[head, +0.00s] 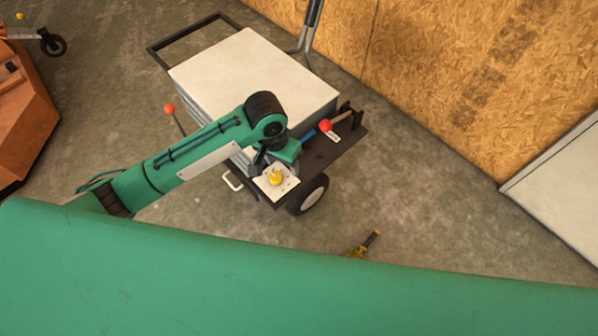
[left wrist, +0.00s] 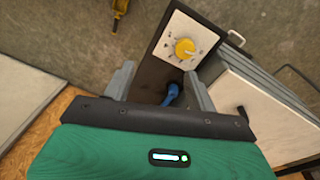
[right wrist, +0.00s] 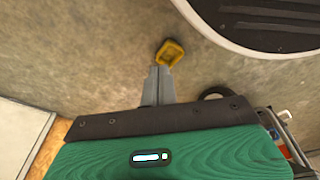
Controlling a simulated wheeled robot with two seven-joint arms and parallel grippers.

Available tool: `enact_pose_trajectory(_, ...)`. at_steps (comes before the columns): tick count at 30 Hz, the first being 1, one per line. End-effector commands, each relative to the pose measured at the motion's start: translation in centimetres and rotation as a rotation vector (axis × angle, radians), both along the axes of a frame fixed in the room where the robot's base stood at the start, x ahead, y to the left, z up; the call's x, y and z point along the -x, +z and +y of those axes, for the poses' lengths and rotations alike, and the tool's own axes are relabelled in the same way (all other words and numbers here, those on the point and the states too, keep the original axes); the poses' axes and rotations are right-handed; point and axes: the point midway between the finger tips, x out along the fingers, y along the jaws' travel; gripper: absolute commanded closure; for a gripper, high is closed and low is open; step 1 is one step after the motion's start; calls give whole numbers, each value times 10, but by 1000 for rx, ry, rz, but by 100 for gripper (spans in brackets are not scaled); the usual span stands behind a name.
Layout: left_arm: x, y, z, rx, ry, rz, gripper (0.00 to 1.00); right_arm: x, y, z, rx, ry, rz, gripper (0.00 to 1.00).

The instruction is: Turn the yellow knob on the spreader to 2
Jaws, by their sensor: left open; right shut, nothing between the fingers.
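The yellow knob (head: 275,178) sits on a white dial plate (head: 262,186) at the near end of the wheeled spreader (head: 255,68). In the left wrist view the knob (left wrist: 185,48) shows from above, with marks around it on the plate (left wrist: 204,39). The numbers and the knob's setting are too small to read. My left gripper (left wrist: 160,88) is open and empty, its fingers short of the knob in that view. In the head view its wrist is just beyond the plate, with the fingers mostly hidden. My right gripper (right wrist: 158,84) is shut and empty, away from the knob.
Another red-ball lever (head: 169,108) stands at the left. A yellow tool (head: 358,250) lies on the floor. A board wall (head: 480,70) stands behind. My green arm covers the bottom.

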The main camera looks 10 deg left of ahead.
Motion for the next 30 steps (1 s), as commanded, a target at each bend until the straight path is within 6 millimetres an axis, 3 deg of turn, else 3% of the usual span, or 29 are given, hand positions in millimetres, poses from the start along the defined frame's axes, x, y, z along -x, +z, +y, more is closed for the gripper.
enact_pose_trajectory(3,-18,7,17,-60,35,23,43,16,-25,-2,1,2,13,100)
enact_pose_trajectory(6,-26,10,26,-90,59,38,43,25,-37,-3,2,3,17,100)
enact_pose_trajectory(13,-30,4,32,-110,77,53,43,30,-44,-4,1,4,18,100)
enact_pose_trajectory(17,-29,-15,32,-111,77,52,43,26,-41,-3,0,3,15,100)
enact_pose_trajectory(30,-29,-104,32,-110,76,50,43,12,-26,2,-4,0,13,100)
